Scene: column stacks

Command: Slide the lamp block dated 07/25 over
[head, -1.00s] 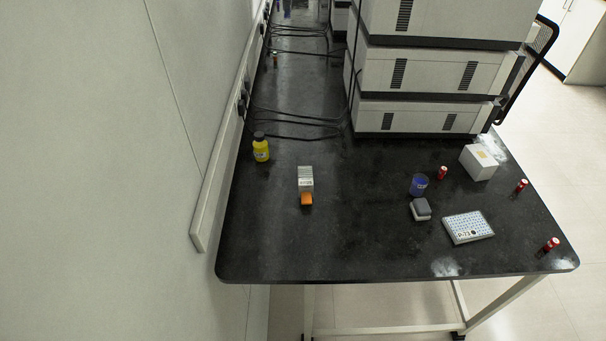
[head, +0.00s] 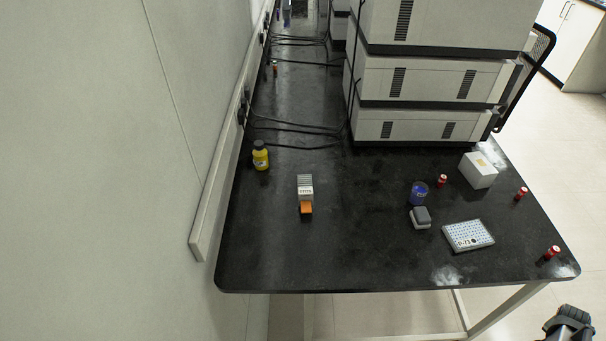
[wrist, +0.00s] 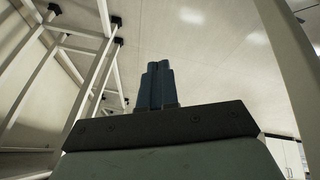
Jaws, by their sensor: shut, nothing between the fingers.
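A grey-white ribbed block with an orange end (head: 305,193) lies on the left part of the black bench, its orange end toward the front edge. It bears a small white label whose print is too small to read for sure. A smaller block with a dark grey top and pale base (head: 420,217) lies right of centre. I cannot tell a date on it. In the wrist view my gripper (wrist: 158,68) has its fingers together with nothing between them, away from the bench top. A dark part of my arm shows at the head view's bottom right corner.
A yellow bottle (head: 261,156) stands by the wall. A blue cup (head: 418,192), a white box (head: 478,170), a labelled plate (head: 468,236) and red cylinders (head: 552,253) stand at right. Stacked instruments (head: 420,80) and black cables fill the back. The front middle is clear.

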